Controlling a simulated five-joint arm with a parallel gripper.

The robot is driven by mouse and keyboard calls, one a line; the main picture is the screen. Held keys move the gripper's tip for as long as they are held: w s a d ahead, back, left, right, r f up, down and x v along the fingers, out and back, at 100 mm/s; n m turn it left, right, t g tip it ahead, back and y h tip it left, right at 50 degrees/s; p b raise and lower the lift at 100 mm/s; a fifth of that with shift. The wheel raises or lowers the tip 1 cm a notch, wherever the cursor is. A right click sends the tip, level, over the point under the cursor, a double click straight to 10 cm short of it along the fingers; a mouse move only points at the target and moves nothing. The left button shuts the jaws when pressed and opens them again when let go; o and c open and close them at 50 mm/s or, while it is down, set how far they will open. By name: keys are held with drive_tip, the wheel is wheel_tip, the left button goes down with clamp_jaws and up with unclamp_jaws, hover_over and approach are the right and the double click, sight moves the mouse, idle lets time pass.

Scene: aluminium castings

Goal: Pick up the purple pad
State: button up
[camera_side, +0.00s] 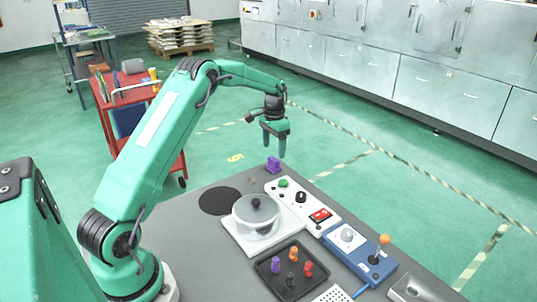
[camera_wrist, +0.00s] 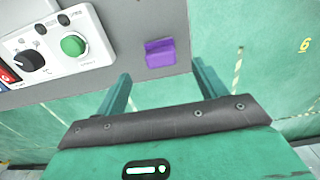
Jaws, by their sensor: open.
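The purple pad (camera_side: 273,164) sits near the far edge of the grey table, beside the white control box. In the wrist view the purple pad (camera_wrist: 160,52) lies flat on the table close to its edge, apart from the box. My gripper (camera_side: 274,146) is above the pad in the side view, with its fingers pointing down. In the wrist view my gripper (camera_wrist: 160,80) is open and empty, its two fingers spread wide, with the pad showing ahead of the gap between them.
The white control box (camera_side: 302,203) with a green button and black knob stands beside the pad. A pot (camera_side: 256,215), a dark tray (camera_side: 290,270) with small coloured pieces and a blue joystick box (camera_side: 360,256) stand nearer. A black disc (camera_side: 220,201) lies left.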

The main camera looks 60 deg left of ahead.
sight(274, 159)
drive_tip(key=shift+f, duration=3.5)
drive_tip(key=c, duration=1.1)
drive_tip(key=shift+o, duration=0.2)
drive_tip(key=shift+r, duration=0.2)
drive_tip(key=shift+r, duration=0.65)
drive_tip(key=r, duration=0.1)
drive_tip(key=d+r, duration=0.1)
drive_tip(key=r, duration=0.1)
drive_tip(key=shift+r, duration=0.1)
drive_tip(key=s+d+r, duration=0.1)
drive_tip(key=d+r, duration=0.5)
drive_tip(key=d, duration=0.4)
drive_tip(key=shift+s+d, duration=0.15)
drive_tip(key=shift+d, duration=0.1)
drive_tip(key=shift+r, duration=0.1)
